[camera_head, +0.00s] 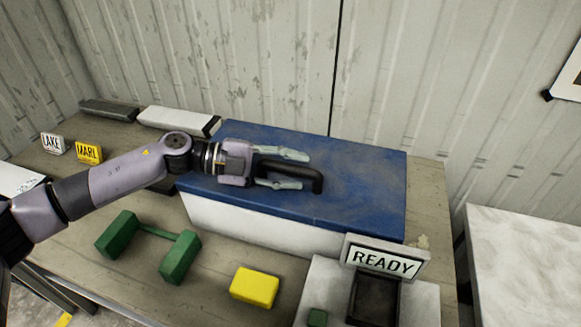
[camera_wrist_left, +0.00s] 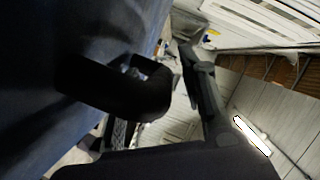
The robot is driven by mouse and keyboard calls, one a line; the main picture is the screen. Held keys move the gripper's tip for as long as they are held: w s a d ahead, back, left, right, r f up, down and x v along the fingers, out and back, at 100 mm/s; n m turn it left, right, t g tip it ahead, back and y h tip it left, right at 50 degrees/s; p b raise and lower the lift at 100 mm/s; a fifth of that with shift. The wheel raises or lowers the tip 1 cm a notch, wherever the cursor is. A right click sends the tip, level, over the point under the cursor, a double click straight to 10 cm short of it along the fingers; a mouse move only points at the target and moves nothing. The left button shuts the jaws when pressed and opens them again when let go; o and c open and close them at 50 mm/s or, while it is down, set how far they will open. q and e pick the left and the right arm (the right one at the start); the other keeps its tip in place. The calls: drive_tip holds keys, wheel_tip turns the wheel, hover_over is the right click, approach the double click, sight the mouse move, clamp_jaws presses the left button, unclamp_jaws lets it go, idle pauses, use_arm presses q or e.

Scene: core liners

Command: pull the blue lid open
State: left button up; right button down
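The blue lid (camera_head: 365,165) lies flat on a white box (camera_head: 245,217) on the table, and looks shut. A black bar handle (camera_head: 305,173) stands on the lid. My left gripper (camera_head: 282,169) is at the handle with its two pale fingers apart, one on the far side and one on the near side of it. I cannot tell if the fingers touch the handle. In the left wrist view the black handle (camera_wrist_left: 125,95) is close, in front of the blue lid (camera_wrist_left: 50,60). My right gripper is not in view.
A green dumbbell-shaped block (camera_head: 180,257), a yellow block (camera_head: 254,287) and a READY sign (camera_head: 385,262) above a dark tray stand in front of the box. LAKE (camera_head: 52,143) and MARL (camera_head: 88,152) signs are at left. A corrugated wall (camera_head: 270,60) is behind.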

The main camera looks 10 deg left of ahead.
use_arm(q)
drive_tip(key=shift+c, duration=0.2)
clamp_jaws()
idle(0.6)
